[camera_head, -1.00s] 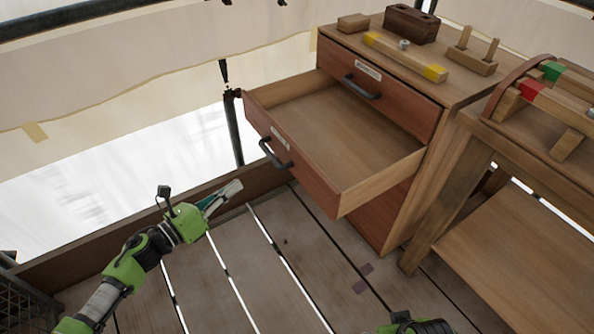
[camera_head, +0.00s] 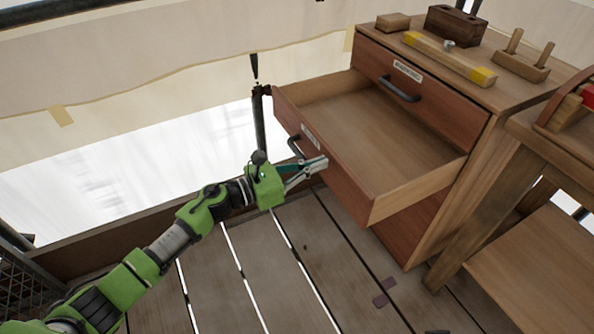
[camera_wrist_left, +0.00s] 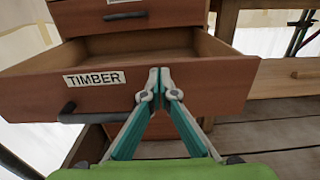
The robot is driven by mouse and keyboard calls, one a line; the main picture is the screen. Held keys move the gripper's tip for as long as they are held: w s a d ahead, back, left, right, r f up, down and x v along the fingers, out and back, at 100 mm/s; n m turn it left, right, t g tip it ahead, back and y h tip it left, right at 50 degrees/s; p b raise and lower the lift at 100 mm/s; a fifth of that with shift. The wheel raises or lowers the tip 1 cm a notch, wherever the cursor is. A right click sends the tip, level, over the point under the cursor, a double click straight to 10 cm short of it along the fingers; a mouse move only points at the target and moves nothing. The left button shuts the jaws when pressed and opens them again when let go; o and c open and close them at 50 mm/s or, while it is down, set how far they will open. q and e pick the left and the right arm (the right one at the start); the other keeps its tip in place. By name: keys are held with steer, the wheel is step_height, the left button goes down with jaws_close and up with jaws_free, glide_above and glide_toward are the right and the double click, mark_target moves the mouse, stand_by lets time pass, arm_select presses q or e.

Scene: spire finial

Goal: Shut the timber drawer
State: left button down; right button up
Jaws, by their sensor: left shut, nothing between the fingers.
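The timber drawer (camera_head: 348,185) is pulled out of the wooden cabinet and looks empty inside. Its red-brown front also shows in the left wrist view (camera_wrist_left: 215,90), with a label reading TIMBER (camera_wrist_left: 95,80) and a dark handle (camera_wrist_left: 95,115). My left gripper (camera_head: 322,162) is shut and empty, with its fingertips at the drawer front beside the handle (camera_head: 296,147). In the left wrist view the closed fingertips (camera_wrist_left: 160,85) overlap the front, right of the label. I cannot tell whether they touch it. My right gripper is out of view.
The cabinet (camera_head: 470,190) has a closed drawer (camera_head: 425,85) above the open one. A block with yellow ends (camera_head: 450,60), a dark block (camera_head: 455,24) and a pegged block (camera_head: 520,65) lie on top. A workbench (camera_head: 540,145) stands at the right.

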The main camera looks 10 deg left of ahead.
arm_select(q)
steer(key=shift+x, duration=1.35)
